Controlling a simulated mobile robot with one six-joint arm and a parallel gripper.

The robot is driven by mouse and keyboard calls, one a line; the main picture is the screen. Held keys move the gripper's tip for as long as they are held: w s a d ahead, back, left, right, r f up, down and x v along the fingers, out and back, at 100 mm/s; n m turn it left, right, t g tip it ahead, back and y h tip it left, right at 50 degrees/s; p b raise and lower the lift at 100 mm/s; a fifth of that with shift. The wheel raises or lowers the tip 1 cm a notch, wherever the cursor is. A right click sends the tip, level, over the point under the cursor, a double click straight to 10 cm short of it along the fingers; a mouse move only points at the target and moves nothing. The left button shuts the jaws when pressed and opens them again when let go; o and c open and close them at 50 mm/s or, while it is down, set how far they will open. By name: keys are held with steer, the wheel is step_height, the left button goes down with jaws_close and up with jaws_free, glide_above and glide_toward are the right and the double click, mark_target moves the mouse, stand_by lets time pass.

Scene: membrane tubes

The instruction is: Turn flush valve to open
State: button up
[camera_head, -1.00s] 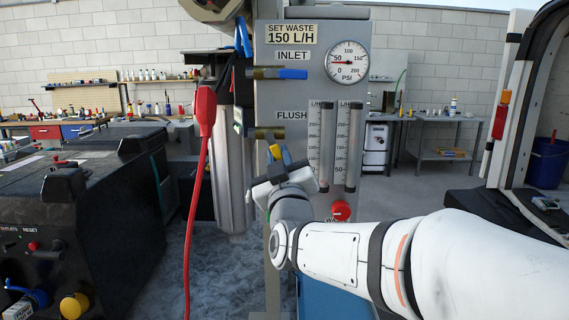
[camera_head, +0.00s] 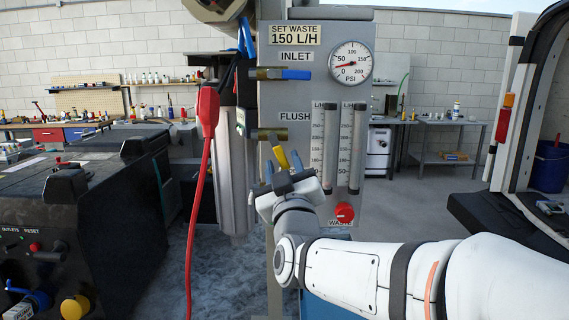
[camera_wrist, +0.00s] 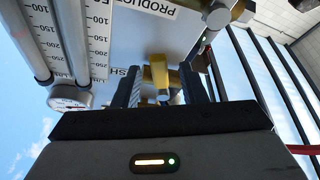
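The FLUSH valve (camera_head: 267,135) is a brass fitting on the grey panel (camera_head: 338,112) beside its FLUSH label. Its yellow handle (camera_head: 281,157) hangs down below it, slightly tilted. The handle also shows in the wrist view (camera_wrist: 158,76), between my two dark fingers. My gripper (camera_head: 283,171) is just below the valve in the head view, and in the wrist view (camera_wrist: 160,90) its fingers stand apart with gaps on both sides of the handle. Contact with the handle cannot be seen.
The INLET valve (camera_head: 270,73) above has a blue handle (camera_head: 296,74) pointing right. Two flow tubes (camera_head: 339,145) and a red knob (camera_head: 344,212) are right of my gripper. A red cable (camera_head: 199,200) hangs to the left. A pressure gauge (camera_head: 350,63) is at upper right.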

steer(key=shift+b+v, duration=0.55)
steer(key=shift+v, duration=2.2)
